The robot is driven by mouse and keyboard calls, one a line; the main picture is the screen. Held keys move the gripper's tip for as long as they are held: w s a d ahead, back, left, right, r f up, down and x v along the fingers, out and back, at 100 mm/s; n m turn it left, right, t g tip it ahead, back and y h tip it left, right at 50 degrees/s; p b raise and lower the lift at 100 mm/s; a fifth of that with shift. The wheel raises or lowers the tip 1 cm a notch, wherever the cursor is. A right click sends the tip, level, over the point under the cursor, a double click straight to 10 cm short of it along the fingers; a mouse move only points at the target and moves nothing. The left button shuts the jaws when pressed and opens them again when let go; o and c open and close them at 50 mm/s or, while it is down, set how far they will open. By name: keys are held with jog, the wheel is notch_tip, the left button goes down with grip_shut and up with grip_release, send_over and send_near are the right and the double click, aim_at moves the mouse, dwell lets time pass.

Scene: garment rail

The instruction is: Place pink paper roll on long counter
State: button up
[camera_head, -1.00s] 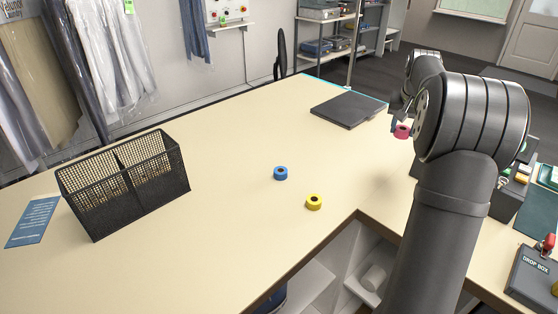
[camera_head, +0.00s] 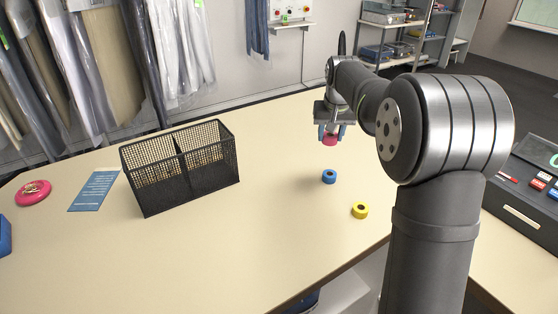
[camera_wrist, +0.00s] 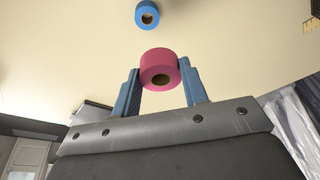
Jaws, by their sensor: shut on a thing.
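A pink paper roll (camera_wrist: 159,65) is clamped between the two blue fingers of my gripper (camera_wrist: 160,88) in the wrist view. In the head view, the pink roll (camera_head: 330,140) shows at the fingertips of my gripper (camera_head: 331,133), over the far part of the long counter (camera_head: 270,235). Whether the roll touches the counter or hangs above it is hard to tell. A blue roll (camera_head: 329,176) stands on the counter nearer than the pink one and also shows in the wrist view (camera_wrist: 147,14).
A yellow roll (camera_head: 360,210) stands near the counter's inner edge. A black mesh basket (camera_head: 190,188) with two compartments stands to the left. A blue card (camera_head: 95,190) and a pink round object (camera_head: 33,192) lie further left. The counter's front middle is clear.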

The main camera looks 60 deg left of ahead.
jog(key=f, duration=0.4)
jog(key=shift+s+a+f, duration=0.2)
jog(key=shift+a, duration=0.15)
send_over(292, 171)
jog(key=f, duration=0.6)
jog(key=shift+s+d+f, duration=0.1)
jog(key=shift+s+d, duration=0.15)
jog(key=shift+d, duration=0.1)
jog(key=shift+f, duration=2.1)
jog(key=shift+f, duration=0.15)
jog(key=o, duration=1)
jog(key=shift+c, duration=0.2)
jog(key=v, duration=1.2)
jog(key=shift+r, duration=0.25)
